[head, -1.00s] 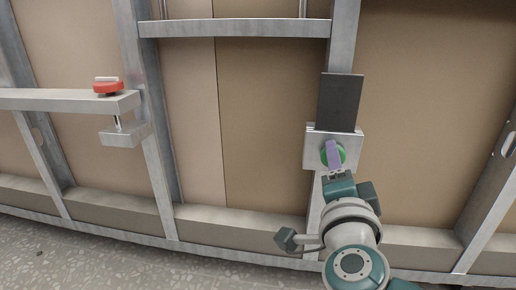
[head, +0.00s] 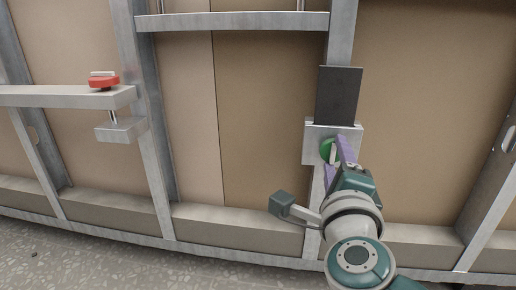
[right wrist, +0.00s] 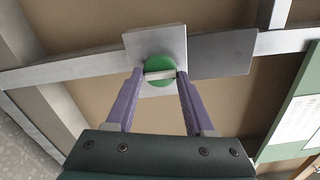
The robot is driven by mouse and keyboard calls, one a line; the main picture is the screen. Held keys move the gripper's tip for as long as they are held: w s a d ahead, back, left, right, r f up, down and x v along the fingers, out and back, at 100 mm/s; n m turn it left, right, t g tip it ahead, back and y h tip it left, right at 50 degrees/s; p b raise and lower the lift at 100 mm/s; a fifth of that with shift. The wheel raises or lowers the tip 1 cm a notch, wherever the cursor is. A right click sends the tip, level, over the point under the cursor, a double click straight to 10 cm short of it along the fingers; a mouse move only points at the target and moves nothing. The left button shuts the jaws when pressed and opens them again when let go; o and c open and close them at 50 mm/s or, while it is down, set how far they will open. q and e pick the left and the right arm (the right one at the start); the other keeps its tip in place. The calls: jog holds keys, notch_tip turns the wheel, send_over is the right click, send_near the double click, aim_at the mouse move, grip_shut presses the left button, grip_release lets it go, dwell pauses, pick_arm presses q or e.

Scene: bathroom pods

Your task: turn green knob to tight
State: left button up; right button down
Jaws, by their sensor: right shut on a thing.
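The green knob (head: 326,150) sits on a pale metal plate (head: 312,131) on a vertical stud. In the right wrist view the knob (right wrist: 159,66) is a green disc with a light bar across its face. My right gripper (head: 336,154) is at the knob, with its purple fingers apart. In the right wrist view the fingertips of my right gripper (right wrist: 159,74) are at the two ends of the bar, shut on it. The fingers and hand hide part of the knob in the head view. No tight marking can be read. My left gripper is out of view.
A dark plate (head: 339,95) stands just above the knob's plate. A red knob (head: 103,82) sits on a metal clamp beam (head: 60,96) at the left. Metal studs and brown panels (head: 265,140) form the wall.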

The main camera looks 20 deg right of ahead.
dwell(0.4)
jog(key=shift+c, duration=1.3)
grip_release()
jog(key=shift+s, duration=0.1)
jog(key=shift+s+a+r+p, duration=0.1)
jog(key=shift+s+a+p, duration=0.15)
jog(key=shift+s+p, duration=0.05)
jog(key=p+v, duration=0.2)
jog(key=v, duration=0.7)
jog(key=shift+p, duration=0.3)
